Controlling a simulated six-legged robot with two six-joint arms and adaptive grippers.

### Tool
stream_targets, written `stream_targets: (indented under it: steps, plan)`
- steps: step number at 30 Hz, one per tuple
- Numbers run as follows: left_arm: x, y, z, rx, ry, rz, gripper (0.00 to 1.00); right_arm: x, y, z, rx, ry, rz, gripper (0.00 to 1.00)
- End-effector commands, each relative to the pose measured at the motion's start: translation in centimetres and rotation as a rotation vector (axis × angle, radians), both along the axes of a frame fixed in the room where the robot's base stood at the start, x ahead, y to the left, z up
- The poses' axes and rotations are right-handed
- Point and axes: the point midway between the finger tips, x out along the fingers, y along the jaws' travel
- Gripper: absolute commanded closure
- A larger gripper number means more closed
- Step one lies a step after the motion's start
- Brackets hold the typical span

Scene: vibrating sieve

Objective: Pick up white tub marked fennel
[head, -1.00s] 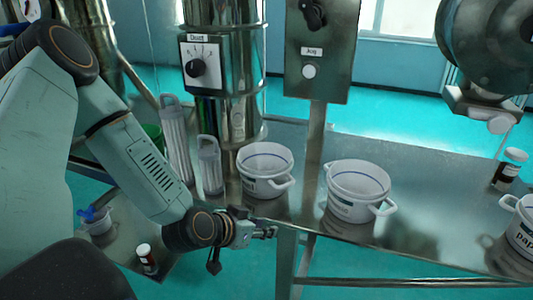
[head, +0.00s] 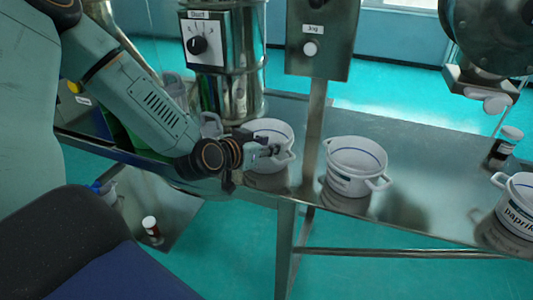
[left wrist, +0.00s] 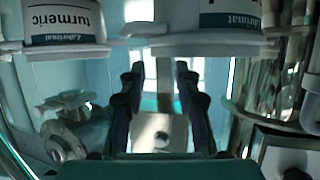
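A white tub (head: 277,131) with a blue line inside stands at the table's front edge, below the steel column. Its label is hidden, so I cannot tell whether it is the fennel tub. My left gripper (head: 275,152) is in front of it, overlapping its side and handle; contact is unclear. In the left wrist view the fingers (left wrist: 158,82) are apart with nothing between them. Above them is a white tub (left wrist: 195,42) with its label cut off; a tub marked turmeric (left wrist: 65,22) is to its left. My right gripper is not in view.
Another white tub (head: 355,168) stands right of the post (head: 315,130). A paprika tub (head: 517,208) is at the right edge, with a dark bottle (head: 505,147) behind it. A lower shelf (head: 178,210) holds a small bottle (head: 151,229). Bare table lies between the tubs.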

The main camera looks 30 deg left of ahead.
Motion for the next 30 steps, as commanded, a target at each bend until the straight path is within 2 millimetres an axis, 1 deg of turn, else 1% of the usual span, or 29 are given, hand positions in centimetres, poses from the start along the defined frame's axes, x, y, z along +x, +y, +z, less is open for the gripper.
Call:
stream_targets:
  steps: [1, 6, 14, 23, 25, 30]
  plan:
    - [0.5, -0.1, -0.5, 0.004, 0.000, -0.003, 0.68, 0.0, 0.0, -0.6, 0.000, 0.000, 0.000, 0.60]
    - [1.8, -0.1, -0.9, 0.004, 0.001, -0.002, 0.68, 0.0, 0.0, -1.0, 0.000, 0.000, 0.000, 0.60]
    - [2.7, -0.3, -1.1, 0.002, 0.001, -0.001, 0.68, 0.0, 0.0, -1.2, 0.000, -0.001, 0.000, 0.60]
    - [5.4, -1.2, -2.0, 0.004, 0.000, -0.003, 0.68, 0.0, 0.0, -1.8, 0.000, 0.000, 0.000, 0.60]
    - [6.2, -1.1, -2.3, 0.004, 0.001, -0.002, 0.68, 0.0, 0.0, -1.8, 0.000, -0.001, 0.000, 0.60]
    - [7.2, -1.2, -2.7, 0.000, 0.000, 0.000, 0.68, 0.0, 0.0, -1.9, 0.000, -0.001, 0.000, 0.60]
